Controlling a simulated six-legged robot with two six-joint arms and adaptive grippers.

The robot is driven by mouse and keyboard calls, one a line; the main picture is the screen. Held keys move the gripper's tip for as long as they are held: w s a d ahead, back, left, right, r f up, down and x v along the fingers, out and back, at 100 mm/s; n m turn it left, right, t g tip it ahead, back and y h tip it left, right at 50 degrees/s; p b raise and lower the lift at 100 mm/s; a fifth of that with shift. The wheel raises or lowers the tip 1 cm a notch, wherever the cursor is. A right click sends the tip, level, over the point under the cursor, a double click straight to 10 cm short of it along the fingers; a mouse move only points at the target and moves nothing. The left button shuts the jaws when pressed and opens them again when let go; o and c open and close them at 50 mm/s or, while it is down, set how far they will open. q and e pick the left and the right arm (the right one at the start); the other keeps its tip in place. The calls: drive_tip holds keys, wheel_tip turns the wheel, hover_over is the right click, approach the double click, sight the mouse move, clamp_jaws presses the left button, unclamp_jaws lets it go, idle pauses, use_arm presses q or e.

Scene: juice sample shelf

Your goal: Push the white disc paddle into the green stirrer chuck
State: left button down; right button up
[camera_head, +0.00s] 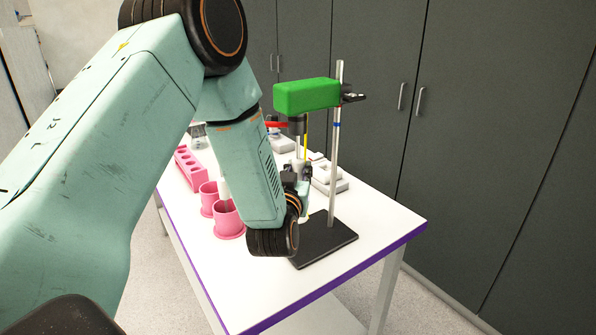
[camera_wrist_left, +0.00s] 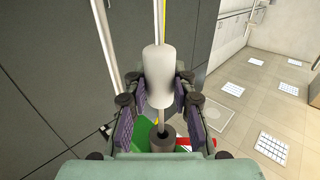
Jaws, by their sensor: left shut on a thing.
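The green stirrer (camera_head: 307,96) is clamped high on a metal rod above a black base plate. Its dark chuck (camera_head: 297,125) points down; it also shows in the wrist view (camera_wrist_left: 162,140) near the green body. My left gripper (camera_head: 301,180) is below the chuck, its fingers shut on the thick white sleeve of the paddle (camera_wrist_left: 160,75). The paddle's thin shaft lines up with the chuck, and its end meets or overlaps the chuck's mouth; I cannot tell how deep it sits. The disc is not clearly seen. My right gripper is in neither view.
The upright rod (camera_head: 337,150) stands close to the right of my gripper, on the black base (camera_head: 322,240). Pink cups (camera_head: 228,220) and a pink rack (camera_head: 188,168) stand to the left. Grey-white blocks (camera_head: 330,182) lie behind. The table's front right corner (camera_head: 385,235) is clear.

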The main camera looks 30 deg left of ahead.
sight(297, 160)
use_arm(q)
drive_tip(key=shift+s+a+r, duration=0.1)
drive_tip(key=shift+s+r, duration=0.05)
drive_tip(key=shift+r, duration=0.25)
drive_tip(key=shift+r+p, duration=0.2)
drive_tip(key=shift+p, duration=0.25)
drive_tip(key=shift+r, duration=0.35)
drive_tip(key=shift+p, duration=0.3)
drive_tip(key=shift+r+p, duration=0.85)
drive_tip(key=shift+r, duration=0.35)
